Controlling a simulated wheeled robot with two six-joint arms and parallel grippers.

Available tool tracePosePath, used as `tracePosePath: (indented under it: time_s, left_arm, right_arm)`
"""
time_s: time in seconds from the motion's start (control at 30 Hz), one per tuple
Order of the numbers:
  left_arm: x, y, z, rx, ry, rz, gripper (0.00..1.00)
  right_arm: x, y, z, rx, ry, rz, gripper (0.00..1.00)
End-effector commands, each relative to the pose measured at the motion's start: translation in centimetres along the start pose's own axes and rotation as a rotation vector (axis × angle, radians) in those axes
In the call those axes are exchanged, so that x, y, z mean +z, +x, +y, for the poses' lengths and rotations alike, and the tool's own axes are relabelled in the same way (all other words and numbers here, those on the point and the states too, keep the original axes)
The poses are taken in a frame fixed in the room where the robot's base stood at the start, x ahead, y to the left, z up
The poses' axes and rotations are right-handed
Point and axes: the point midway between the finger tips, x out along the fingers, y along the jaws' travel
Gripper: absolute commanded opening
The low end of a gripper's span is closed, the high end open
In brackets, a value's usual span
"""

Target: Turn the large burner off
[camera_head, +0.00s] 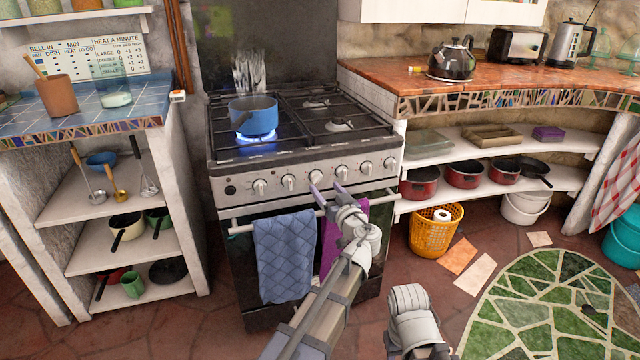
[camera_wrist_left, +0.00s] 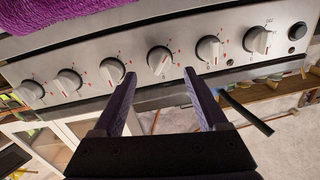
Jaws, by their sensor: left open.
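The stove (camera_head: 225,175) has a blue pot (camera_head: 254,114) on its front left burner. A blue flame (camera_head: 256,138) burns under the pot. A row of several silver knobs runs along the front panel. My left gripper (camera_head: 327,187) is open and empty just below and in front of the middle knobs (camera_head: 315,177). In the left wrist view my left gripper (camera_wrist_left: 159,74) has its purple fingers apart, with one knob (camera_wrist_left: 158,60) roughly between and beyond the tips. I cannot tell whether they touch. My right gripper does not show.
A blue towel (camera_head: 285,255) and a purple towel (camera_head: 330,240) hang on the oven handle (camera_head: 235,229). Shelves (camera_head: 95,205) stand to the left. A counter (camera_head: 510,82) with a kettle (camera_head: 451,60) is on the right. An orange basket (camera_head: 436,232) stands right of the stove.

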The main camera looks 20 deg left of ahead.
Motion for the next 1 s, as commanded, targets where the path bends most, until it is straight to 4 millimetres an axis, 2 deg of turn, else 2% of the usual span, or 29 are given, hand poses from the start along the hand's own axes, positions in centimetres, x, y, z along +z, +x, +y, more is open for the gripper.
tracePosePath:
  time_s: [0.1,0.3,0.7,0.77,1.0]
  left_arm:
    - [0.0,2.2,0.1,-0.003,0.000,-0.001,0.76]
    - [0.0,4.4,0.1,-0.002,0.000,-0.001,0.76]
    - [0.0,5.0,0.0,0.000,0.000,-0.001,0.76]
    - [0.0,5.0,0.0,0.000,0.000,-0.001,0.71]
    - [0.0,5.0,0.0,0.000,0.000,-0.001,0.44]
  right_arm:
    - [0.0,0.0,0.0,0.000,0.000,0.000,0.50]
    - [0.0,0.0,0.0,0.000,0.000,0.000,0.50]
    - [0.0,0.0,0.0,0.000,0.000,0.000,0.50]
    - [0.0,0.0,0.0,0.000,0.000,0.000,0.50]
    - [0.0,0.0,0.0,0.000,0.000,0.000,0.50]
